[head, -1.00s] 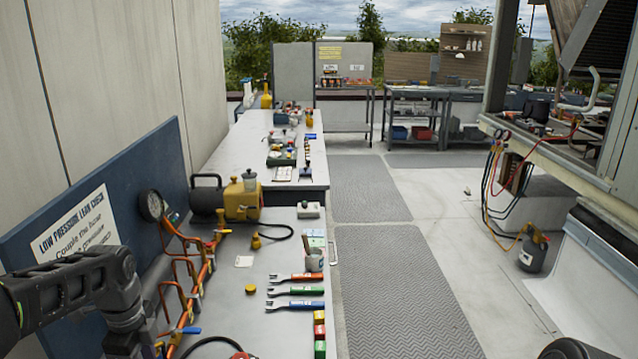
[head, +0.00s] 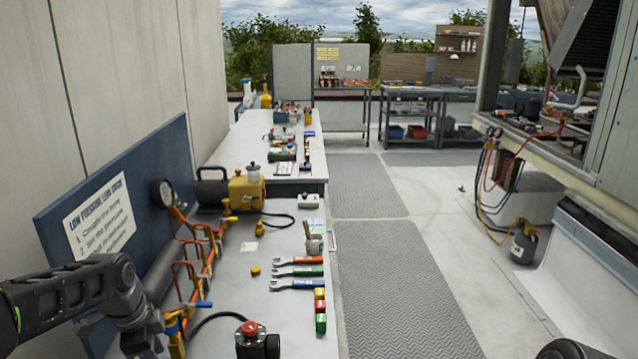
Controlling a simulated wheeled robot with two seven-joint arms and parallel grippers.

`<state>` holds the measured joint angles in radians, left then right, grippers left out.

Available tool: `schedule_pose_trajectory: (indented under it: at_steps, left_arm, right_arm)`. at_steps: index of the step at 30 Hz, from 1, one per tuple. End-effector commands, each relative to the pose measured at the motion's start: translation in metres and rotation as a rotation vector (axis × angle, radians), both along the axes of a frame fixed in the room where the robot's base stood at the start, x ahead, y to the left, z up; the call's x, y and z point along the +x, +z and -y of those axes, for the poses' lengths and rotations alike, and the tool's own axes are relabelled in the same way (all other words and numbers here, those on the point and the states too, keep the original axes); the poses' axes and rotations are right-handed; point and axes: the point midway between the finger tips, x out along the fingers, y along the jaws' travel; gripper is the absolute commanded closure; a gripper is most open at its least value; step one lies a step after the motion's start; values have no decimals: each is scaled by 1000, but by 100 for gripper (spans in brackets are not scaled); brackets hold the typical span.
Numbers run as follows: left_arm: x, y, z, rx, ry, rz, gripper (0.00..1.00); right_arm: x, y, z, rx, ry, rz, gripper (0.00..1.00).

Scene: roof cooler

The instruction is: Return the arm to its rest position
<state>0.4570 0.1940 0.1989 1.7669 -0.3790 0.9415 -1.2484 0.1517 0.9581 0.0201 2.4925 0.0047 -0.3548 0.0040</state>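My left arm (head: 85,295) comes in from the lower left over the near bench, in front of the blue sign board. Its gripper end is cut off or hidden at the bottom edge, so its fingers do not show. A small dark part, which may be my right arm, shows at the bottom right edge; no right gripper fingers are in view.
The near bench (head: 255,300) carries an orange pipe rig with a gauge (head: 163,193), a yellow pump (head: 245,188), several wrenches (head: 297,272), coloured blocks (head: 320,310) and a black device with a red top (head: 254,335). The floor mat (head: 395,280) is clear.

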Motion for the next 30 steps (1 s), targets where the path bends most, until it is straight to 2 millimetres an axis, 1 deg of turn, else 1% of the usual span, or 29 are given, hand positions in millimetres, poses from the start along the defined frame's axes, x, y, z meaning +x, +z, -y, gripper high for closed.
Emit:
schedule_pose_trajectory:
  at_steps: [3, 5, 7, 10, 11, 12, 13, 14, 15, 17, 18, 20, 21, 23, 24, 27, 30]
  left_arm:
    - [15, -15, 12, -63, 154, 73, 62]
    - [23, -29, 23, -113, 246, 105, 62]
    - [30, -50, 39, -181, 362, 132, 62]
    - [35, -92, 75, -310, 559, 147, 62]
    - [33, -108, 89, -352, 626, 142, 62]
    - [29, -129, 109, -409, 720, 130, 62]
    - [23, -146, 124, -452, 795, 116, 62]
    - [15, -164, 141, -491, 870, 95, 62]
    - [1, -187, 162, -535, 965, 64, 62]
    - [-25, -218, 191, -580, 1097, 12, 62]
    - [-47, -237, 208, -597, 1171, -27, 62]
    - [-81, -261, 231, -599, 1255, -86, 62]
    - [-105, -274, 244, -588, 1294, -126, 62]
    - [-140, -290, 259, -560, 1318, -182, 62]
    - [-161, -298, 267, -537, 1316, -217, 62]
    - [-203, -311, 283, -483, 1293, -299, 62]
    - [-227, -318, 292, -452, 1267, -347, 62]
  right_arm:
    - [0, 0, 0, 0, 0, -1, 41]
    - [0, 0, 0, 0, 0, -1, 41]
    - [0, 0, 0, 0, 0, -1, 41]
    - [0, 0, 0, 0, 0, 0, 41]
    - [0, 0, 0, 0, 0, 0, 41]
    - [0, 0, 0, 0, 0, -1, 41]
    - [0, 0, 0, 0, 0, -1, 41]
    - [0, 0, 0, 0, 0, -1, 41]
    - [0, 0, 0, 0, 0, -1, 41]
    - [0, 0, 0, 0, 0, 0, 41]
    - [0, 0, 0, 0, 0, 0, 41]
    - [0, 0, 0, 0, 0, -1, 41]
    - [0, 0, 0, 0, 0, -1, 41]
    - [0, 0, 0, 0, 0, -1, 41]
    - [0, 0, 0, 0, 0, -1, 41]
    - [0, 0, 0, 0, 0, -1, 41]
    - [0, 0, 0, 0, 0, -1, 41]
